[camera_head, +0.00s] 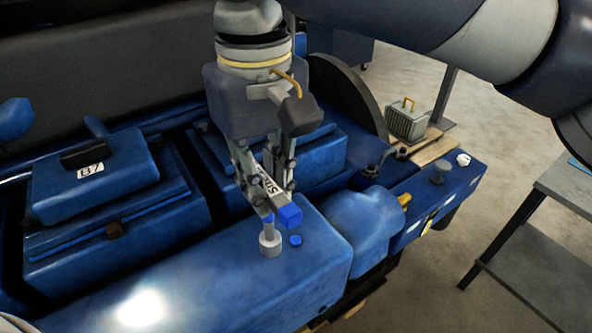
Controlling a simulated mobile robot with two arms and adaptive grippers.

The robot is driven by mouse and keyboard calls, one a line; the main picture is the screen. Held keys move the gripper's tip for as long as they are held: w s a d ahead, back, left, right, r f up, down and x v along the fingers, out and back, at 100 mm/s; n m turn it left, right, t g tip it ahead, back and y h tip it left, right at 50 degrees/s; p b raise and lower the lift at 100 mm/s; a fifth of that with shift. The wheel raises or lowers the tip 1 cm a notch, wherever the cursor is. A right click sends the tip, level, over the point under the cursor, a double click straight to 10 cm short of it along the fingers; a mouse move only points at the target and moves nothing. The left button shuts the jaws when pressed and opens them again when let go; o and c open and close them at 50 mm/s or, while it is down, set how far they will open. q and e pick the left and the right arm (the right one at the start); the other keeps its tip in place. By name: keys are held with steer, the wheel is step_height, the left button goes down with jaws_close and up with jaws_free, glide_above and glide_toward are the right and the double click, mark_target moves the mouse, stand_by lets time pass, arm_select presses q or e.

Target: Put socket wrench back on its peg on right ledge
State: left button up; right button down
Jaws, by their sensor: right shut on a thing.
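My right gripper (268,195) comes down from above over the blue engine cover, its fingers shut on a bar-like tool with a white lettered label and a blue end, which I take as the socket wrench (290,216). A grey cylinder with a thin stem (270,243) shows just below the bar; I cannot tell whether it belongs to the wrench or stands on the cover. My left gripper is out of view.
A small blue cap (295,240) sits on the cover (230,275). A white nut-like piece (463,160) lies at the ledge's far end. A blue box marked B7 (95,175) is at left. A grey table (560,205) stands at right, with open floor between.

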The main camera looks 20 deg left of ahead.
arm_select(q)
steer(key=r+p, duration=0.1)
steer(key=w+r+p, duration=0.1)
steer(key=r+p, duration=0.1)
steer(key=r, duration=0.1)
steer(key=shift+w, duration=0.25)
arm_select(e)
steer(key=w+d+f, duration=0.2)
steer(key=w+f, duration=0.2)
steer(key=w, duration=0.1)
steer(key=shift+w+f, duration=0.15)
steer(key=shift+w, duration=0.15)
steer(key=shift+f, duration=0.4)
steer(key=c, duration=1.6)
jaws_free()
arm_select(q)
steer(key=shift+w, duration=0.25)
arm_select(e)
steer(key=shift+o, duration=0.3)
